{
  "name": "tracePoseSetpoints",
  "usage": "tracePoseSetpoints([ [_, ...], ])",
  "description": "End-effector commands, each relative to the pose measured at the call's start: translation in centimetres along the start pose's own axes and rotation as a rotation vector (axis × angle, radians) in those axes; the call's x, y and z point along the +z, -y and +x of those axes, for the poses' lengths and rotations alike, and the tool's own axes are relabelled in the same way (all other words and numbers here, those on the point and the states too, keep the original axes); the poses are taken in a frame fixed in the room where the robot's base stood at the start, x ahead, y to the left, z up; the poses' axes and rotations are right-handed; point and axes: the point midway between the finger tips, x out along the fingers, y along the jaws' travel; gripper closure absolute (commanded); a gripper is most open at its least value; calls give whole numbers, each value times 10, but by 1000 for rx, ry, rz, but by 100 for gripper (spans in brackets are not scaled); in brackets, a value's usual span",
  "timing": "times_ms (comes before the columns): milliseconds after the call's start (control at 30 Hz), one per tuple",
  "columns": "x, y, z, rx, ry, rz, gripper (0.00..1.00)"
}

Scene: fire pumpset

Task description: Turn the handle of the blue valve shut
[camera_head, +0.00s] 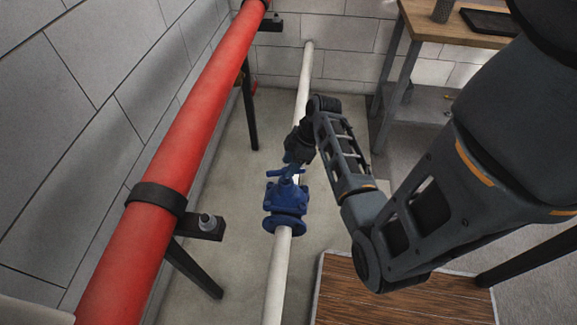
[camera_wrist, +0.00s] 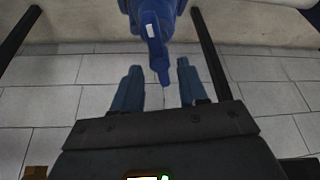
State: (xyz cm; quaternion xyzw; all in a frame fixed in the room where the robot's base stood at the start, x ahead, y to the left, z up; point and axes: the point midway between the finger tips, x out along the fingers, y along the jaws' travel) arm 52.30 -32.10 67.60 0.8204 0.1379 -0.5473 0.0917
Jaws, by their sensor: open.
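The blue valve (camera_head: 286,200) sits on the white pipe (camera_head: 278,270) in the head view, with its blue handle (camera_head: 281,174) at the top. In the wrist view the valve body (camera_wrist: 160,12) is at the top centre, and its handle (camera_wrist: 156,52) points down toward the space between my fingers. My gripper (camera_head: 293,165) is right at the handle in the head view. In the wrist view my gripper (camera_wrist: 160,80) is open, with one blue finger on each side of the handle's tip. I cannot tell whether either finger touches the handle.
A large red pipe (camera_head: 165,165) on black supports (camera_head: 192,268) runs along the block wall to the left. A wooden table (camera_head: 450,22) stands at the back right. A wood-topped platform (camera_head: 400,300) lies at the lower right. Bare floor (camera_head: 235,210) lies between the pipes.

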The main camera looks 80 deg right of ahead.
Motion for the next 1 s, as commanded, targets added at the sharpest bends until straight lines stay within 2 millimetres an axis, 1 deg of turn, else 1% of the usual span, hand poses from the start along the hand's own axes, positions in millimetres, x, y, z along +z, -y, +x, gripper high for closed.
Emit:
tracePoseSetpoints([
  [33, 0, 0, 6, -2, 0, 1, 57],
  [100, 0, 0, 13, 0, 0, 1, 57],
  [200, 0, 0, 18, 0, 1, 0, 57],
  [500, 0, 0, 20, 1, 1, 0, 58],
  [933, 0, 0, 20, 1, 1, 0, 100],
  [1000, 0, 0, 20, 1, 1, 0, 100],
])
